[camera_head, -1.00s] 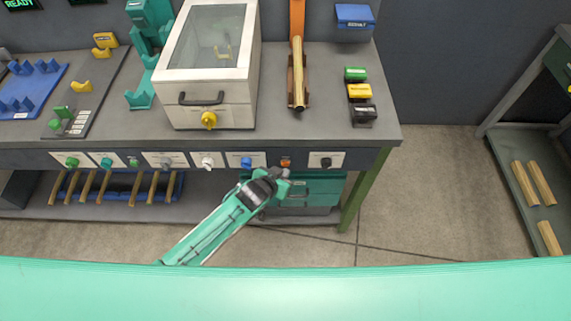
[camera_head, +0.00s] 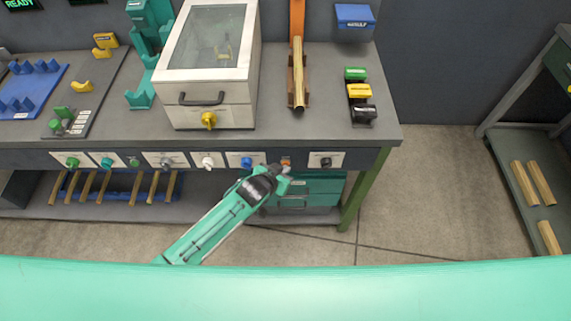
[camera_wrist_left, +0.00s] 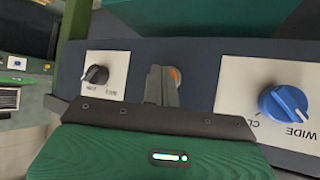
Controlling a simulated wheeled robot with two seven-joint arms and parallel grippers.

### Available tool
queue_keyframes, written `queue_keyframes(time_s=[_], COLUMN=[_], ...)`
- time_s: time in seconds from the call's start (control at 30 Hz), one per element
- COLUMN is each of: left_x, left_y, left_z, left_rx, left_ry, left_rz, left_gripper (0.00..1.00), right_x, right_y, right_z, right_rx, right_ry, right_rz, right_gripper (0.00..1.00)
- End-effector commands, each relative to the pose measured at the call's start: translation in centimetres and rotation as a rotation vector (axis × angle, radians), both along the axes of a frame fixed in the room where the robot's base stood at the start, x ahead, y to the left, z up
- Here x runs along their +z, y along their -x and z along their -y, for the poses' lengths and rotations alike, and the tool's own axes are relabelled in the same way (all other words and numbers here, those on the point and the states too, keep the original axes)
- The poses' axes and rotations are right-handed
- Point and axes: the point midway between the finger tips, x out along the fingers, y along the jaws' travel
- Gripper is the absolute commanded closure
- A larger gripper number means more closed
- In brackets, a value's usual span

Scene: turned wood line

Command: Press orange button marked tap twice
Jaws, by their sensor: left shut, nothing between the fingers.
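The orange button (camera_head: 286,161) sits on the front panel of the bench, between a blue knob and a black knob. In the left wrist view the orange button (camera_wrist_left: 175,76) is partly hidden behind my fingers. My left gripper (camera_head: 281,169) is shut and empty, its fingertips at or just in front of the button. In the left wrist view the shut fingers of my left gripper (camera_wrist_left: 161,84) overlap the button's left side; I cannot tell whether they touch it. Any marking on the button is not readable. My right gripper is not in view.
The blue knob (camera_head: 246,162) and the black knob (camera_head: 326,162) flank the button closely. Several more knobs line the panel to the left. A glass-lidded box (camera_head: 206,65) and a wooden rod (camera_head: 298,75) in a holder stand on the bench above.

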Motion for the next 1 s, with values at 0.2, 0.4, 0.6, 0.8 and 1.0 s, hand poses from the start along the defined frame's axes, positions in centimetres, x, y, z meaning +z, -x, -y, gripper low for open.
queue_keyframes(time_s=[0.2, 0.4, 0.6, 0.8, 1.0], left_x=[0.0, 0.0, 0.1, 0.2, 0.0], left_y=[-0.3, -0.3, 0.2, 1.2, 1.3], left_z=[0.0, 0.0, 0.0, 0.0, 0.0], left_rx=[0.000, 0.001, 0.000, 0.001, 0.000], left_ry=[0.000, 0.000, 0.001, -0.001, -0.001], left_rz=[0.000, 0.001, 0.001, 0.000, 0.002], left_gripper=[1.00, 1.00, 1.00, 1.00, 1.00], right_x=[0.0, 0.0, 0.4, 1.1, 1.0], right_y=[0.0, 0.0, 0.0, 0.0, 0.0], right_z=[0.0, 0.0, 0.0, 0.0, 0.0], right_rx=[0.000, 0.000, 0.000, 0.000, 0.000], right_ry=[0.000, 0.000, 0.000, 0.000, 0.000], right_rz=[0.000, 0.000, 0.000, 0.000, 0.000], right_gripper=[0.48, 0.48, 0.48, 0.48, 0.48])
